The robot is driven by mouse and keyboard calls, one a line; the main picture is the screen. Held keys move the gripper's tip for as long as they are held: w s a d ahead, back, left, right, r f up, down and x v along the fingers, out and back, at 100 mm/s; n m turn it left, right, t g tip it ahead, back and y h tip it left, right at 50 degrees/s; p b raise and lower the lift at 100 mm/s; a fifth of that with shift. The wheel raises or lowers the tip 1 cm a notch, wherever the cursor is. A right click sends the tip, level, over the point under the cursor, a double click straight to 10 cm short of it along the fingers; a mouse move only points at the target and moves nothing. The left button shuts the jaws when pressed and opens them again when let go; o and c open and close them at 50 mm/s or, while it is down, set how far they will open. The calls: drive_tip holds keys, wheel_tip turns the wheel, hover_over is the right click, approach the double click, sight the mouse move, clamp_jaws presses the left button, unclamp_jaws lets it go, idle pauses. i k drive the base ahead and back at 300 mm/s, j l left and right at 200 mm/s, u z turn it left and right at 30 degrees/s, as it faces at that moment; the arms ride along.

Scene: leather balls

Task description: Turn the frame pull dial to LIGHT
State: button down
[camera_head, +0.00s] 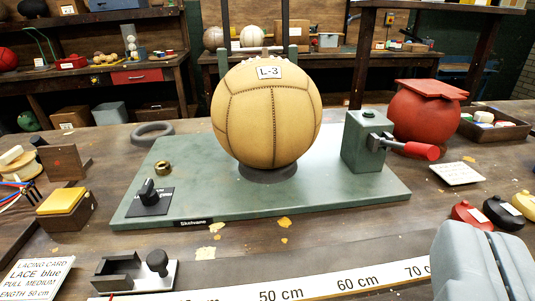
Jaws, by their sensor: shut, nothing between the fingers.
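The frame pull dial looks to be the small black knob (148,190) on a black plate (152,205) at the left front of the green frame base (225,208). The lettering on the plate is too small and partly covered by the knob, so I cannot tell its setting. A tan leather ball (266,115) tagged L-3 sits on the base, right of the dial. My gripper (485,262) is at the lower right, grey, shut and empty, well apart from the dial.
A green block with a red-handled lever (418,150) stands at the base's right end. A ruler (300,288) runs along the front.

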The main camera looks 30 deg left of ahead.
sight(149, 196)
drive_tip(key=k+l+u, duration=0.1)
drive_tip(key=u, duration=0.25)
drive_tip(key=k+u, duration=0.25)
drive_tip(key=u, duration=0.15)
drive_tip(key=k+u, duration=0.15)
drive_tip(key=u, duration=0.2)
